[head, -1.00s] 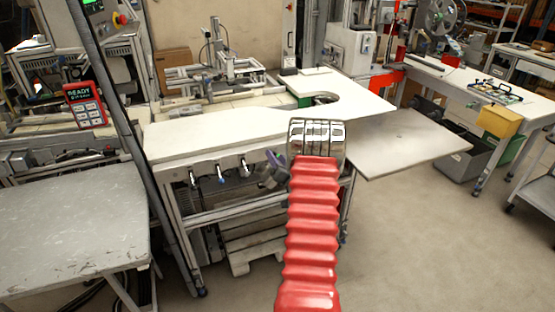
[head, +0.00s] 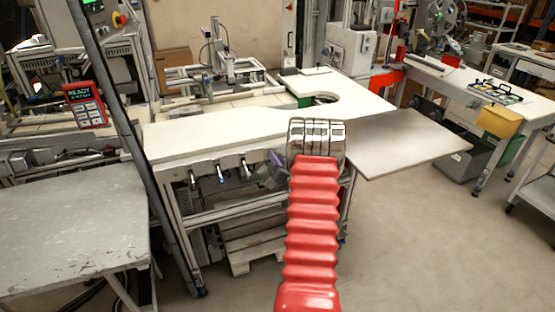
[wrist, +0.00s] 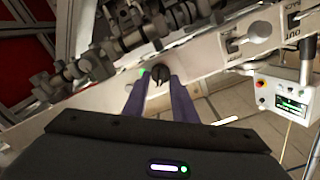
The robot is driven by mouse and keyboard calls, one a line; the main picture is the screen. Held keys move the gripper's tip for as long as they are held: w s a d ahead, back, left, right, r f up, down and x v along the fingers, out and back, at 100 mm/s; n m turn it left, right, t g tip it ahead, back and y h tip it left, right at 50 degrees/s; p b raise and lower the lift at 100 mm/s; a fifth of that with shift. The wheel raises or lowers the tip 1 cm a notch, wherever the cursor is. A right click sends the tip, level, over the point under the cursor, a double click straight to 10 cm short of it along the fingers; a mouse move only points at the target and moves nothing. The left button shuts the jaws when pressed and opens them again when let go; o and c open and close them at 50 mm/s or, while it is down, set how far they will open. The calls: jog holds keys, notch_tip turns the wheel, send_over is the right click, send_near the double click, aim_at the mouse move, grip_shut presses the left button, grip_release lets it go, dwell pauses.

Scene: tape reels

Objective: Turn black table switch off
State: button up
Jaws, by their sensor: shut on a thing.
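The black table switch (wrist: 158,73) is a dark knob on the white table's front rail in the wrist view. The two purple fingers of my gripper (wrist: 157,82) stand on either side of it, shut on it. A small green light shows beside the left fingertip. In the head view my gripper (head: 268,172) is at the table's front edge, just right of a row of small switches (head: 221,173). The held switch cannot be made out there.
The white table (head: 215,131) carries the row of switches on its front. More fittings (wrist: 258,30) sit along the rail in the wrist view, near a white box (wrist: 285,95) with a lit screen. A grey worn table (head: 70,225) stands at the left. Open floor lies at the right.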

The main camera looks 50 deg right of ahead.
jog(key=shift+s, duration=0.15)
jog(key=n, duration=1.3)
jog(key=shift+w+a+f+n, duration=0.2)
jog(key=shift+a+n, duration=0.1)
jog(key=shift+a, duration=0.1)
jog(key=o, duration=0.7)
jog(key=shift+c, duration=0.2)
jog(key=o, duration=0.4)
jog(key=shift+w+r, duration=0.1)
jog(key=shift+c, duration=0.2)
